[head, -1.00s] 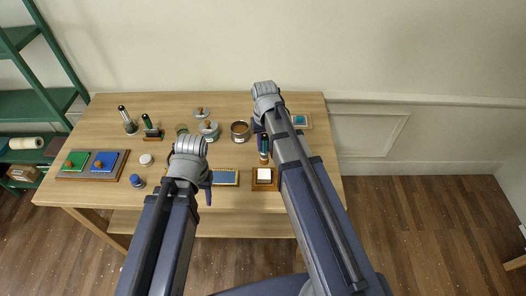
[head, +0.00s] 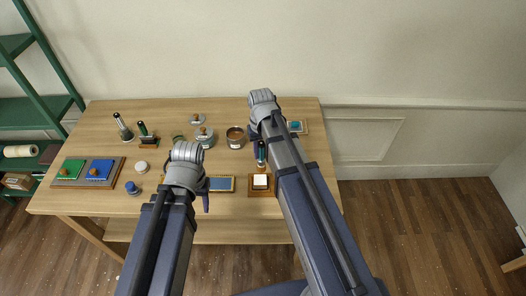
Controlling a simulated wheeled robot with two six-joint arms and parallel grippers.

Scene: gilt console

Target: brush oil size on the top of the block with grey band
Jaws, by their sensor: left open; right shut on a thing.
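A white-topped block (head: 261,181) sits in a square wooden holder (head: 252,193) near the table's front edge; I cannot make out a grey band on it. My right gripper (head: 257,136) is mostly hidden behind its own wrist and arm. It is shut on a brush with a dark handle (head: 261,152), which stands out below it, just behind the block and apart from its top in the picture. The brush's tip is hard to see. My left gripper (head: 205,200) is open, low over the table left of the block, with one finger showing.
A blue pad in a yellow frame (head: 221,184) lies left of the block. A brown-filled pot (head: 235,137) and a grey lidded jar (head: 204,138) stand behind. A tray with green and blue pads (head: 117,177) is at left. A small blue-topped piece (head: 295,126) lies at back right.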

